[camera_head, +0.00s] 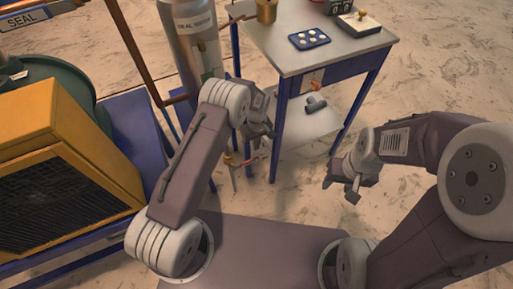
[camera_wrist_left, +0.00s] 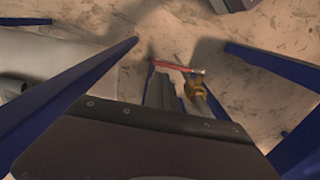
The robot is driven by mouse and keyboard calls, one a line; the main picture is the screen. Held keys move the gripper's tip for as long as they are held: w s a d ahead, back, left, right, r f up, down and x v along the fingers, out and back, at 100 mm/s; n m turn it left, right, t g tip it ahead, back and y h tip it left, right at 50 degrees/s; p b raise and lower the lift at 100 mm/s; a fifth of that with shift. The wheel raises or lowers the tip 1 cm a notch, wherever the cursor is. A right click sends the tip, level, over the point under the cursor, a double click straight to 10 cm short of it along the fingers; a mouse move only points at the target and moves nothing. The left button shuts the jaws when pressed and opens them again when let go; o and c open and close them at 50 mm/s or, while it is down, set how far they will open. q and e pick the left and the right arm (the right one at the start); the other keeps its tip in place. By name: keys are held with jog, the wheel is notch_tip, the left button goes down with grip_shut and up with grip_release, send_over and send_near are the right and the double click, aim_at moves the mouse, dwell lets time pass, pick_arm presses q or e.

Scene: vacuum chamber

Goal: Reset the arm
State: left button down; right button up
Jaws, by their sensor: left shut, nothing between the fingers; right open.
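The red handle (camera_head: 248,161) is below the gripper in the head view.
The metal table (camera_head: 290,55) bears a blue tray (camera_head: 309,39) with white pieces, a brass cup (camera_head: 266,11) and a device with a knob (camera_head: 358,24). A grey cylinder (camera_head: 188,45) stands left. A yellow box (camera_head: 75,150) is at far left. Floor at right is clear.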

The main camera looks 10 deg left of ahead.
pick_arm(q)
jog(key=shift+a+r, duration=0.1)
jog(key=shift+r, duration=0.05)
dwell(0.4)
jog(key=w+a+r+t, duration=0.1)
jog(key=w+r, duration=0.1)
jog(key=r, duration=0.3)
jog(key=w+a+r+t, duration=0.1)
jog(key=w+a+r, duration=0.1)
jog(key=r, duration=0.4)
jog(key=s+a+r, duration=0.3)
jog(key=s+r, duration=0.2)
jog(key=r, duration=0.3)
jog(key=s+a+f+m+g, duration=0.1)
jog(key=s+a+m, duration=0.15)
jog(key=s, duration=0.85)
jog(key=s+a+m, duration=0.1)
jog(key=s+m, duration=0.2)
jog(key=s, duration=0.8)
notch_tip(320, 180, up, 22)
jog(key=w+m+p, duration=0.1)
jog(key=p, duration=2)
jog(key=shift+d+p, duration=0.2)
jog(key=shift+p, duration=0.2)
